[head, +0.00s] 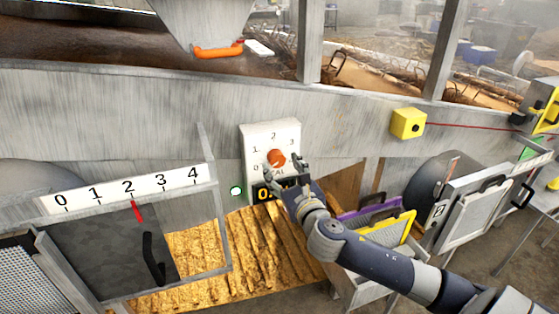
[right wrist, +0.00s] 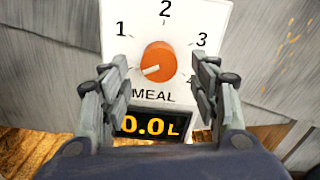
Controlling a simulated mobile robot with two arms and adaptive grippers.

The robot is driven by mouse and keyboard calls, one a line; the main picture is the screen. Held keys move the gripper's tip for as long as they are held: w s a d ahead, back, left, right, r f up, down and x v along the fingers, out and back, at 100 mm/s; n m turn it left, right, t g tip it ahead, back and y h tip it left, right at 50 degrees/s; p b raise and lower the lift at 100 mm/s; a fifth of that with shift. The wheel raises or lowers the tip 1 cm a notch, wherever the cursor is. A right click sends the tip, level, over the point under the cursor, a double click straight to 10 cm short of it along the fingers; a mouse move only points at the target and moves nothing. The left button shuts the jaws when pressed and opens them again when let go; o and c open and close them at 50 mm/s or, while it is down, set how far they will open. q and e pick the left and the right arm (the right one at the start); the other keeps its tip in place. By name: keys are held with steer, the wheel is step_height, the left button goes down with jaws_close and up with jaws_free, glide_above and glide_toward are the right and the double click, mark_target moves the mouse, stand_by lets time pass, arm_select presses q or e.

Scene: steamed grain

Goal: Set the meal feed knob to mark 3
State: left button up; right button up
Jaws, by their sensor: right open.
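The meal feed knob (head: 276,158) is a round orange dial on a white panel (head: 254,140) fixed to the grey metal wall. In the right wrist view the knob (right wrist: 158,62) has a pale pointer line toward the lower left, below mark 1. Marks 1, 2 and 3 run around it, with another partly hidden at the right. The display (right wrist: 150,125) under the word MEAL reads 0.0 L. My right gripper (head: 287,174) is open in front of the panel, its fingers on either side of the knob and apart from it. My left gripper is not in view.
A level gauge (head: 130,188) marked 0 to 4 has a red pointer at 2, left of the panel. A green light (head: 236,190) glows beside the panel. A yellow box (head: 408,123) is on the wall to the right. Purple- and yellow-edged trays (head: 385,232) stand below my right arm.

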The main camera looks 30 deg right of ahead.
mark_target(278, 163)
steer(key=shift+x, duration=1.55)
steer(key=c, duration=1.1)
steer(key=shift+o, duration=0.2)
steer(key=shift+a, duration=0.1)
